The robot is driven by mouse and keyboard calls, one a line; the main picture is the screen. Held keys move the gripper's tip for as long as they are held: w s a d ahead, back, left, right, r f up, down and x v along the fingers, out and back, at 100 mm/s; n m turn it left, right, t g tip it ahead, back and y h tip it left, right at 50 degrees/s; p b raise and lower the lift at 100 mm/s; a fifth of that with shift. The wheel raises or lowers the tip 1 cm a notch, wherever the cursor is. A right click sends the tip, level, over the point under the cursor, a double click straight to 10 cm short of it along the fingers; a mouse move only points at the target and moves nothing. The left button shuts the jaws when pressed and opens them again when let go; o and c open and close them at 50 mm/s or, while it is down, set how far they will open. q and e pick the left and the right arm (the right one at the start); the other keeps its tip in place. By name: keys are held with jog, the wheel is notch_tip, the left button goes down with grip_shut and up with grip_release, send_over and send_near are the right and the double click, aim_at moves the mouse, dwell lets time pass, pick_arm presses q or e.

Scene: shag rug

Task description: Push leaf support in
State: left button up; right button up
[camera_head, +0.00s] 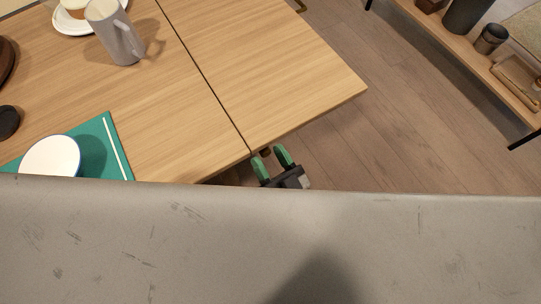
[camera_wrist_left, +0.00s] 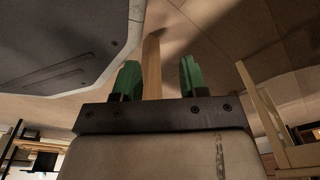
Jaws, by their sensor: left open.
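The wooden table (camera_head: 90,82) fills the upper left of the head view, with its leaf (camera_head: 265,65) right of a dark seam. A small dark piece (camera_head: 265,152) shows under the table edge near the seam; I cannot tell whether it is the leaf support. In the left wrist view my left gripper (camera_wrist_left: 158,80) is open. A narrow wooden bar (camera_wrist_left: 152,62) shows between its fingers; I cannot tell whether it touches them.
A grey mug (camera_head: 117,35), a white bowl (camera_head: 50,158) and a teal mat (camera_head: 117,155) are on the table. A wooden shelf unit (camera_head: 470,55) stands at the upper right. The plank floor (camera_head: 400,130) between is clear. A scuffed grey surface hides the lower head view.

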jog(key=shift+s+d+f, duration=0.2)
jog(key=shift+s+d, duration=0.05)
jog(key=shift+s, duration=0.05)
pick_arm(q)
jog(key=shift+w+r+b, duration=0.35)
jog(key=shift+w+r, duration=0.4)
jog(key=shift+w, duration=0.1)
pick_arm(e)
jog(key=v, duration=1)
